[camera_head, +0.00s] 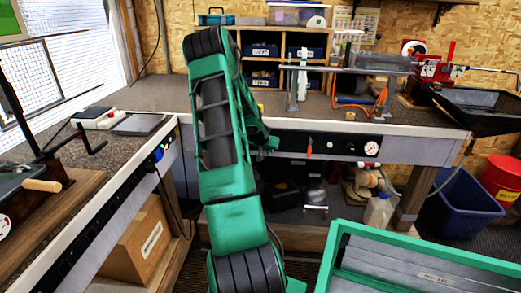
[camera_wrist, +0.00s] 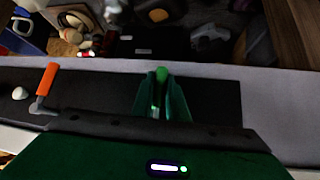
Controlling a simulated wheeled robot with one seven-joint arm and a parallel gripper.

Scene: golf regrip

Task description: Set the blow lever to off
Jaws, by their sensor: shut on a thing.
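My gripper shows in the wrist view (camera_wrist: 165,98), with its two green fingers shut on a lever with a green tip (camera_wrist: 161,73). I take this to be the blow lever; no label is readable. The fingers hide most of its shaft. In the head view my gripper (camera_head: 269,143) is at the dark control panel (camera_head: 335,143) on the back bench's front, and the held lever is hard to make out there. A second lever with an orange handle (camera_head: 309,146) stands apart from my gripper, also seen in the wrist view (camera_wrist: 47,79).
A round white gauge (camera_head: 371,148) sits on the panel's right. A green-rimmed bin (camera_head: 430,255) is at front right, a blue bin (camera_head: 460,205) farther right. The left bench (camera_head: 100,170) flanks my arm. Shelved items, including a white jug (camera_head: 378,212), are under the panel.

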